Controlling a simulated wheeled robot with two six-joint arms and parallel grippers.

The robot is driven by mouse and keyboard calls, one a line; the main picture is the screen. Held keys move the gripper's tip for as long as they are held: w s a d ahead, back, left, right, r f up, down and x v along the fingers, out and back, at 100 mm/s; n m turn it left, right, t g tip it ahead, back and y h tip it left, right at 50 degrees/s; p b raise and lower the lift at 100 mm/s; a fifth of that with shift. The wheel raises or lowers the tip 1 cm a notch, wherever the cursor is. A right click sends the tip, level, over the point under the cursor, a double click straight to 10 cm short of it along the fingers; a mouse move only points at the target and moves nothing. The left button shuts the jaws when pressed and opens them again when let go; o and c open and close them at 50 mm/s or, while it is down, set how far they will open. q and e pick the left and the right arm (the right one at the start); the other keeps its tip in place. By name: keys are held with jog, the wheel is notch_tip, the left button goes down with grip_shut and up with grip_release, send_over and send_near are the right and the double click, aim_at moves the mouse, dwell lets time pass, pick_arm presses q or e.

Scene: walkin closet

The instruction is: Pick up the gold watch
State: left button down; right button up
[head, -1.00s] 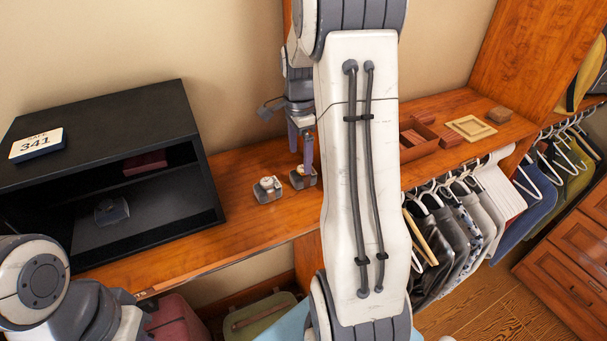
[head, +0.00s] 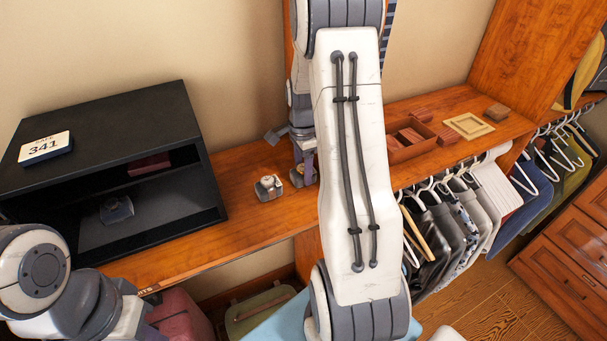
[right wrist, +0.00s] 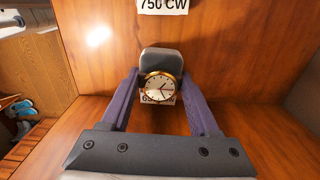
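The gold watch (right wrist: 161,87) has a round white face and gold rim in the right wrist view. It sits on a small grey stand (right wrist: 162,60) with a label below it, partly hidden. My right gripper (right wrist: 160,76) is open, with one purple finger on each side of the watch and stand. In the head view my right gripper (head: 304,165) is down at the shelf, partly hiding this watch (head: 296,177). A second watch on a stand (head: 269,188) is just to its left. My left gripper is out of view; only part of my left arm shows.
A black open-fronted safe (head: 110,120) with a "341" sign (head: 45,147) stands on the wooden shelf (head: 250,222) at left. A compartment box (head: 412,148) and a light wooden frame (head: 469,126) lie to the right. Clothes (head: 450,235) hang below the shelf.

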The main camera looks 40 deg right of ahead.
grip_shut()
